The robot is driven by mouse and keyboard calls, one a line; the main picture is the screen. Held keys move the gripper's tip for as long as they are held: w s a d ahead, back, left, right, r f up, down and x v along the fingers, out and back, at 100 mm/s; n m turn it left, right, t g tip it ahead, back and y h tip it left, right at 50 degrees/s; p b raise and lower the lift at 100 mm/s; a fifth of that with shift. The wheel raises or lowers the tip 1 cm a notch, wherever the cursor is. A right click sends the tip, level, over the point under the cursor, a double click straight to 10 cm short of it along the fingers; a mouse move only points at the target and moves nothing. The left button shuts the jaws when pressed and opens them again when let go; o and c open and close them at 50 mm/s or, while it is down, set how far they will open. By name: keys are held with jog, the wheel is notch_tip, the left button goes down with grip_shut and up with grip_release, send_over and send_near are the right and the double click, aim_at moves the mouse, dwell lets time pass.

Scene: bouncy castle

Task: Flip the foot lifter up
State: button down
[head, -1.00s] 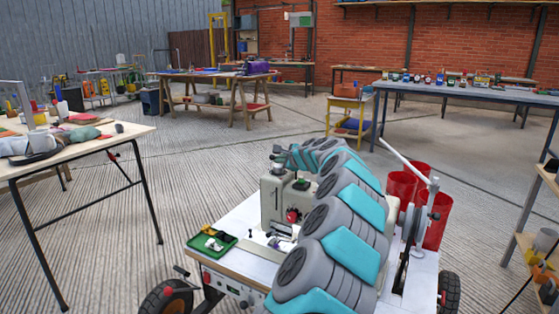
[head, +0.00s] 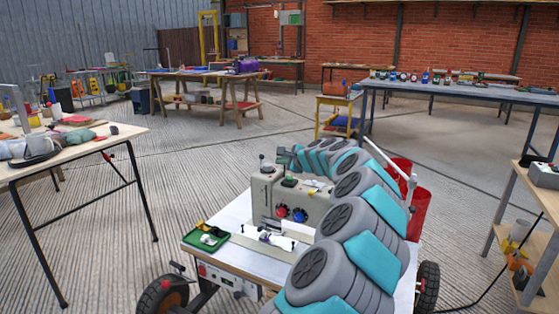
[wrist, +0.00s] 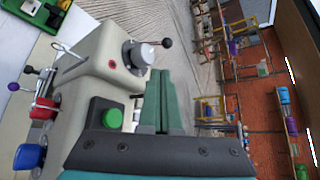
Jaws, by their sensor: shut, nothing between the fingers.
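A cream sewing-type machine (head: 262,190) stands on a white-topped wheeled cart (head: 222,222). Its front carries a red knob (head: 282,211) and a blue knob (head: 299,215). In the wrist view, the machine body (wrist: 88,65) shows sideways, with a silver dial (wrist: 140,55), a dark ball-ended lever (wrist: 167,43), a green button (wrist: 112,118), a red part (wrist: 44,108) and small ball-tipped levers (wrist: 14,86). I cannot tell which part is the foot lifter. My gripper (wrist: 163,72) is shut and empty, beside the dial and green button. In the head view it is small above the machine (head: 284,158).
A green tray (head: 207,237) with small parts lies on the cart's left. Red bins (head: 419,212) stand behind its right side. A table with cloths (head: 75,150) stands left, and a wooden shelf (head: 540,200) right. Floor between the tables is open.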

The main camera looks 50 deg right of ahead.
jog(key=w+a+r+n+y, duration=0.2)
jog(key=a+n, duration=0.1)
jog(key=a, duration=0.5)
jog(key=w+a+r+n+y, duration=0.1)
jog(key=w+a+n+y, duration=0.15)
jog(key=a, duration=0.55)
jog(key=s+a+n+g+y, duration=0.2)
jog(key=a+n, duration=0.2)
jog(key=a, duration=0.9)
jog(key=s+a+n+g+y, duration=0.25)
jog(key=a+n, duration=0.25)
jog(key=a, duration=0.8)
jog(key=s+a+f+n+g+h, duration=0.1)
jog(key=s+a+f+n+g, duration=0.3)
jog(key=s+a, duration=0.5)
jog(key=s+a+f+n+g+h, duration=0.15)
jog(key=s+a+f+n, duration=0.4)
jog(key=s, duration=0.65)
jog(key=s+d+f+n+g+h, duration=0.1)
jog(key=s+f+g, duration=0.1)
jog(key=s, duration=0.7)
jog(key=s+d+f+n+g+h, duration=0.2)
jog(key=s+f+g, duration=0.1)
jog(key=s, duration=0.7)
jog(key=shift+s+f, duration=0.3)
jog(key=shift+f, duration=0.4)
jog(key=shift+d, duration=0.1)
